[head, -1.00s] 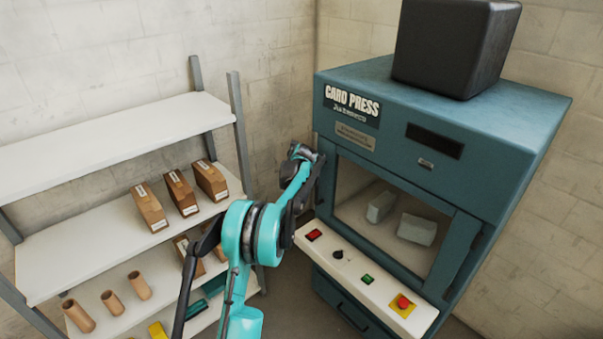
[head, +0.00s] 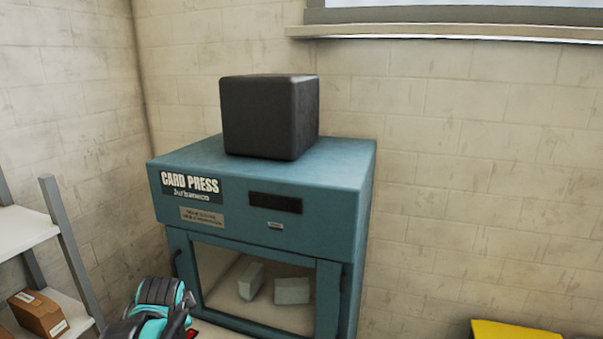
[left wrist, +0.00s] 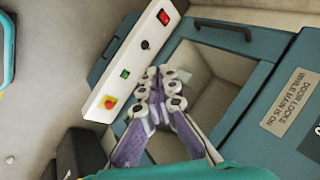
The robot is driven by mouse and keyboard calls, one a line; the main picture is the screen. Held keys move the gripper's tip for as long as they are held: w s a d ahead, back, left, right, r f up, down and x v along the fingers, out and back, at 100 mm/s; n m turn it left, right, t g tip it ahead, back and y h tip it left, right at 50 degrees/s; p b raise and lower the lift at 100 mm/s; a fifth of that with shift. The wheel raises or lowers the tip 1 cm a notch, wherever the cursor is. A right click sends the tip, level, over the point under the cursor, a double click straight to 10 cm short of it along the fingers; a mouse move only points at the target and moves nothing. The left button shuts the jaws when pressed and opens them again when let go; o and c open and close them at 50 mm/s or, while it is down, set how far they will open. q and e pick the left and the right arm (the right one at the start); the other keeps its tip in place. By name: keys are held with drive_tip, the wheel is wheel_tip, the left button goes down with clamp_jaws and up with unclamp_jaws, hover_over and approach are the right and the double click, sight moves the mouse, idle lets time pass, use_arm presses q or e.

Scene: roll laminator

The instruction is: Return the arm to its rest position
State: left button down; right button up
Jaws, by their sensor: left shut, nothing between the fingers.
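My left arm (head: 158,305) shows at the bottom left of the head view, in front of the press's lower left corner. Its gripper fingers are not clear there. In the left wrist view my left gripper (left wrist: 160,85) is shut and empty, its purple fingers and white joints together in front of the press window. The teal card press (head: 265,221) stands against the wall; its front also shows in the left wrist view (left wrist: 240,75). My right gripper is in neither view.
A black box (head: 265,117) sits on the press. Two pale blocks (head: 291,291) (head: 250,281) lie behind the window. The white control panel (left wrist: 130,65) has red and green buttons and an emergency stop. A shelf (head: 28,232) with a brown box (head: 38,314) stands left.

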use_arm(q)
drive_tip(key=s+d+f+n+h, duration=0.1)
drive_tip(key=s+d+f+n, duration=0.4)
drive_tip(key=s, duration=0.4)
drive_tip(key=s+d+f+n+h+b, duration=0.1)
drive_tip(key=s+d+f+n, duration=0.3)
drive_tip(key=s, duration=0.5)
drive_tip(key=shift+s+d+f+n+t+h+b, duration=0.3)
drive_tip(key=shift+s+d+f+n+h, duration=0.1)
drive_tip(key=shift+d+n, duration=0.45)
